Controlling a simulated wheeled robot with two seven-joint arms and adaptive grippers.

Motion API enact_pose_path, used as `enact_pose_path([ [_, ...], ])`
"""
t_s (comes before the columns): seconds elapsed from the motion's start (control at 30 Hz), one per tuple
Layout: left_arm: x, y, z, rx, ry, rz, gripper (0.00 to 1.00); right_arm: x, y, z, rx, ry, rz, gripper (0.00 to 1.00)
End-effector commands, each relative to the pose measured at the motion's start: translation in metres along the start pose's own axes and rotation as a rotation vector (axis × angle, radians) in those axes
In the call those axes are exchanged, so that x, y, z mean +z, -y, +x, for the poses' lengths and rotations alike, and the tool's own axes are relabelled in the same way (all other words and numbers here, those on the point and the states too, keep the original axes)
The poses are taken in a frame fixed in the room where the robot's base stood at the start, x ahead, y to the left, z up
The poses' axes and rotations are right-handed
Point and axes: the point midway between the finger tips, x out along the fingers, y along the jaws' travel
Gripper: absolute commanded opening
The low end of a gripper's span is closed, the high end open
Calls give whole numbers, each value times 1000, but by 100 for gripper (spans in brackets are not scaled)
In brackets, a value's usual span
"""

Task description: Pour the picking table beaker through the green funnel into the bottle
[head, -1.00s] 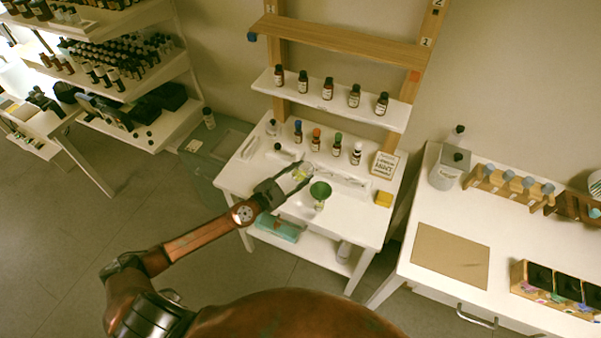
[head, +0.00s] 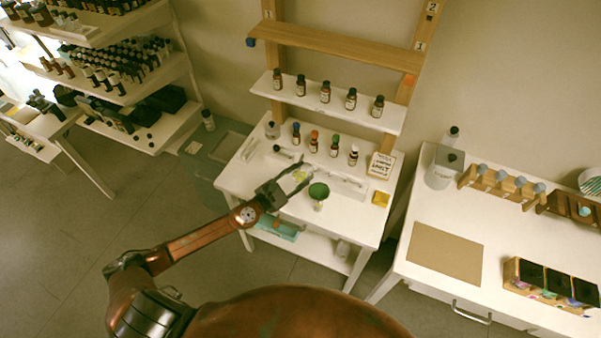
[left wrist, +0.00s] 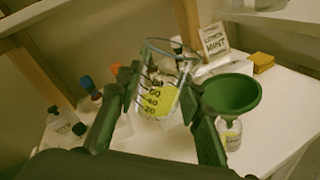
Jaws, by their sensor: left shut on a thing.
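My left gripper (head: 285,184) is shut on a clear glass beaker (left wrist: 157,85) with dark graduation marks. The beaker holds yellow-green liquid and is tilted in the left wrist view. In the head view the beaker (head: 297,176) is small, just left of the funnel. The green funnel (left wrist: 231,94) sits in the neck of a bottle (left wrist: 230,134) with a pale label. In the head view the funnel (head: 318,190) is near the front middle of the white picking table (head: 345,222). The beaker appears apart from the funnel. My right gripper is not in view.
Several capped bottles (head: 334,145) stand at the back of the table, with a framed sign (head: 381,165) and a yellow block (head: 381,199) at right. A shelf (head: 330,103) with brown bottles is above. Another table (head: 445,253) stands to the right.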

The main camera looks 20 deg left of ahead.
Motion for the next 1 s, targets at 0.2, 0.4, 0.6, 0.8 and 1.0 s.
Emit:
enact_pose_path([
  [0.2, 4, 0, 0, 2, -3, 22, 10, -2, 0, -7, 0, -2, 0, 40],
  [0.4, 6, 1, 0, 3, -6, 44, 10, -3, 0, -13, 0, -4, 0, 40],
  [0.6, 7, 2, 0, 4, -11, 64, 10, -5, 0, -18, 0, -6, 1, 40],
  [0.8, 9, 2, 0, 6, -15, 88, 10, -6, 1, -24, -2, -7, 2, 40],
  [1.0, 10, 1, 0, 7, -19, 114, 10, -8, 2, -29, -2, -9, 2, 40],
])
